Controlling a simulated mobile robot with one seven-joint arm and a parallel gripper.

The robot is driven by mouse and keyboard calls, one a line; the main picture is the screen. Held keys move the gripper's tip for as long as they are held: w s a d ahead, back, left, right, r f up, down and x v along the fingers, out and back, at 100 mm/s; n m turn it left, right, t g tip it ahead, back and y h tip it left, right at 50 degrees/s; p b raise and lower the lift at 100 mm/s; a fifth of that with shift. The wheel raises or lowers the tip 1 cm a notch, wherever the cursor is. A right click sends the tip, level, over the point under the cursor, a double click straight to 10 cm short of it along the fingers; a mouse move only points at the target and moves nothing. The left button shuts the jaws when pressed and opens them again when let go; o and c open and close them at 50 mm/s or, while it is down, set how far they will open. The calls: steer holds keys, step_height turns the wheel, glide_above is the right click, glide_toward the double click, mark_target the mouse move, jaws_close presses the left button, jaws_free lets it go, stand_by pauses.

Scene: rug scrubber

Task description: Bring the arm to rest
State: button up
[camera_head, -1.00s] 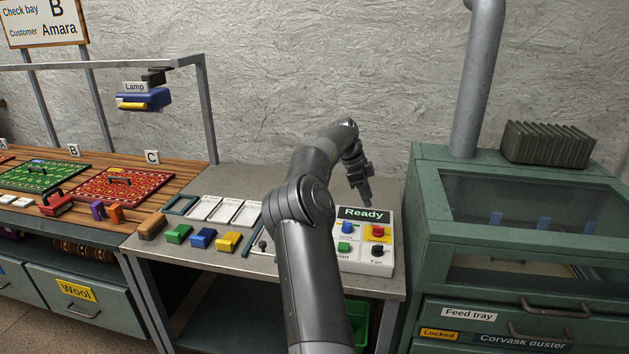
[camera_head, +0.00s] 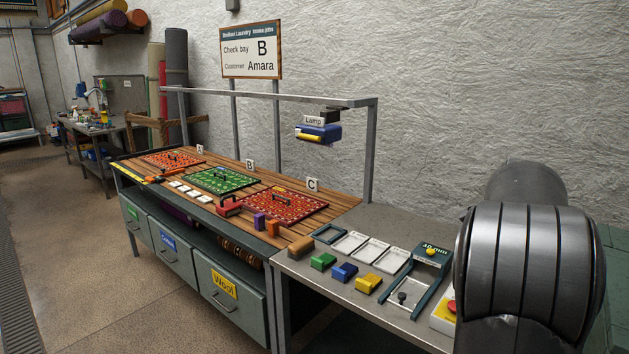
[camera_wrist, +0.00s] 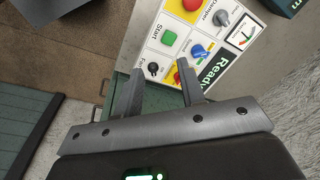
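My arm rises close in front of the head camera at the right edge; its large grey links hide most of the control panel there. My gripper is not visible in the head view. In the wrist view my gripper (camera_wrist: 160,92) is open, with its two fingers apart and nothing between them. Beyond the fingertips lies the white control panel (camera_wrist: 222,58). It carries a green Start button (camera_wrist: 169,38), a black Fan knob (camera_wrist: 152,69), a blue knob (camera_wrist: 198,51), a red button and a display reading Ready (camera_wrist: 213,72).
The grey bench (camera_head: 385,219) holds several coloured blocks, white trays and a 10 mm gauge frame (camera_head: 430,256). A slatted wooden table (camera_head: 338,203) with rug samples A, B and C stands to the left. A lamp (camera_head: 318,133) hangs above it. Open floor lies at the left.

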steer(key=s+a+r+n+t, duration=0.1)
steer(key=s+a+n, duration=0.4)
steer(key=a, duration=0.4)
steer(key=s+a+n+t+y, duration=0.1)
steer(key=s+a+n, duration=0.3)
steer(key=s+a, duration=0.3)
steer(key=s+a+r+n+t, duration=0.15)
steer(key=s+a+n, duration=0.3)
steer(key=a, duration=0.55)
steer(key=s+a+f+n+t, duration=0.1)
steer(key=s+a+f+n, duration=0.3)
steer(key=s, duration=0.3)
steer(key=shift+a+f+n, duration=0.4)
steer(key=shift+a+n, duration=0.25)
